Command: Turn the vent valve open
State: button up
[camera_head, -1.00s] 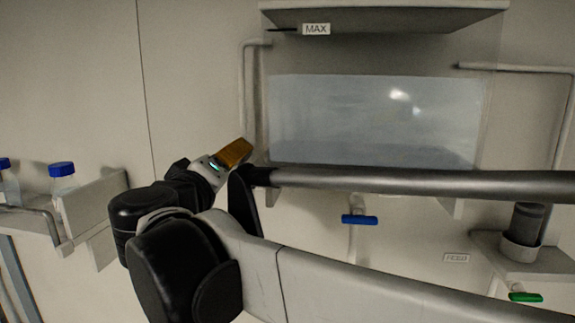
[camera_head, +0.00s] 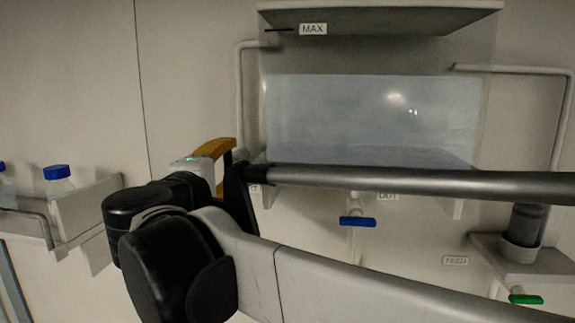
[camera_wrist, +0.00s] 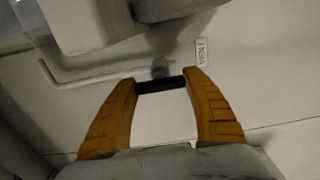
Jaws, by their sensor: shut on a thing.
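The vent valve has a short black bar handle (camera_wrist: 161,85) on a grey stem, seen in the wrist view beneath a pale pipe. A VENT label (camera_wrist: 201,52) is on the wall to its right. The orange fingers of my gripper (camera_wrist: 160,82) are on either side of the handle, with its two ends at the fingertips, and are shut on it. In the head view my gripper (camera_head: 222,152) is at the lower left of the tank. My own arm hides the vent handle there.
A clear tank (camera_head: 370,120) of liquid is on the wall. A blue valve handle (camera_head: 357,221) is below it and a green one (camera_head: 525,299) at the lower right. A shelf (camera_head: 85,215) with blue-capped bottles (camera_head: 58,180) stands left of my arm.

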dwell(0.5)
jog(key=o, duration=0.9)
jog(key=shift+s, duration=0.1)
jog(key=s, duration=0.8)
jog(key=s+a, duration=0.1)
jog(key=s, duration=0.2)
jog(key=shift+s, duration=0.4)
